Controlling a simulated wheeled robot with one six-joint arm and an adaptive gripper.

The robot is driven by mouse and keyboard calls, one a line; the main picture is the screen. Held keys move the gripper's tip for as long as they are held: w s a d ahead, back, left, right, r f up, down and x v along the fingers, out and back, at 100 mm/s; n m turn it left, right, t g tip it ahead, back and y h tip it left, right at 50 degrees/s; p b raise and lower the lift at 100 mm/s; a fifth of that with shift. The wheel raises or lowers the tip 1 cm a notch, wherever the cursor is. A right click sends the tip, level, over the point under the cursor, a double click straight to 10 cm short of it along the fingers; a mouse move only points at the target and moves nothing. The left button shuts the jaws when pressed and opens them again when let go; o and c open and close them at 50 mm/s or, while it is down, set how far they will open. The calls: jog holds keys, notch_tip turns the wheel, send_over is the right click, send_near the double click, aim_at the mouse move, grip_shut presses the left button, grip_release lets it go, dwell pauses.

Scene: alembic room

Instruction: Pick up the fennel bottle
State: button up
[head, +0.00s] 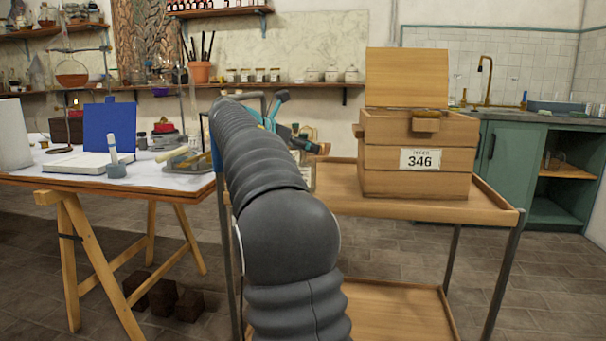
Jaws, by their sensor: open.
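My dark ribbed arm rises through the middle of the head view and hides part of the wooden cart (400,212). My gripper (290,122), with teal and black parts, shows just beyond the arm over the cart's back left area. It is open, and I see nothing held in it. No bottle can be read as fennel. A small pale labelled thing (308,176) shows just right of the arm on the cart, mostly hidden; I cannot tell whether it is the fennel bottle.
A wooden box (418,182) marked 346, its lid raised, stands on the cart. A green sink cabinet (508,160) stands at right.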

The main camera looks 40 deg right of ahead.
grip_shut()
dwell(0.3)
